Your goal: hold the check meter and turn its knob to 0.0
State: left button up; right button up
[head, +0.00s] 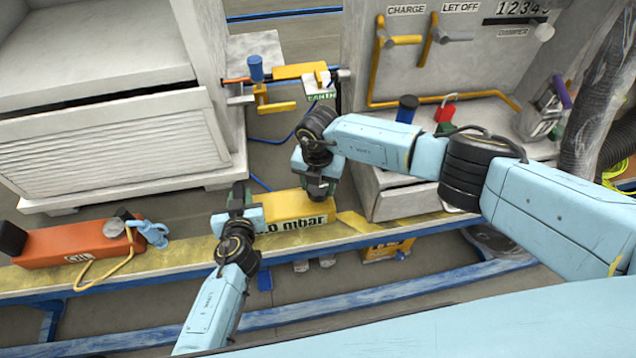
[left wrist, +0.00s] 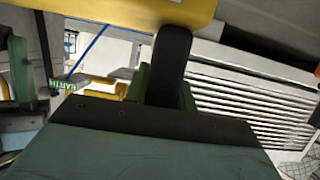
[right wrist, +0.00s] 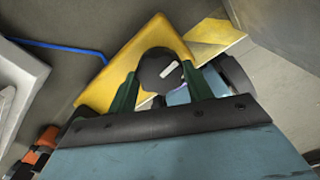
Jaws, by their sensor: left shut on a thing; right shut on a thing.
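The check meter is a yellow box (head: 290,208) at the front edge of the yellow-topped bench. Its front reads ".0 mbar"; the leading digit is hidden by my left gripper. My left gripper (head: 243,210) is shut on the meter's left end; the yellow body also shows at the top of the left wrist view (left wrist: 120,8). My right gripper (head: 318,180) is above the meter's right end, shut on its knob. In the right wrist view the dark round knob (right wrist: 160,72) with a white mark sits between the fingers, with the yellow meter (right wrist: 105,92) behind it.
An orange device (head: 75,243) with a yellow hose lies on the bench at left. A white louvred cabinet (head: 110,140) stands behind it. A grey panel with yellow CHARGE and LET OFF handles (head: 403,40) is at back right. A blue-topped yellow clamp (head: 275,85) is behind.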

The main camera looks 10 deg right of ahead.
jog(key=shift+m, duration=0.7)
jog(key=o, duration=1)
notch_tip(320, 180, up, 12)
jog(key=shift+r, duration=0.1)
pick_arm(q)
jog(key=o, duration=1)
jog(key=shift+c, duration=0.2)
jog(key=v, duration=1.2)
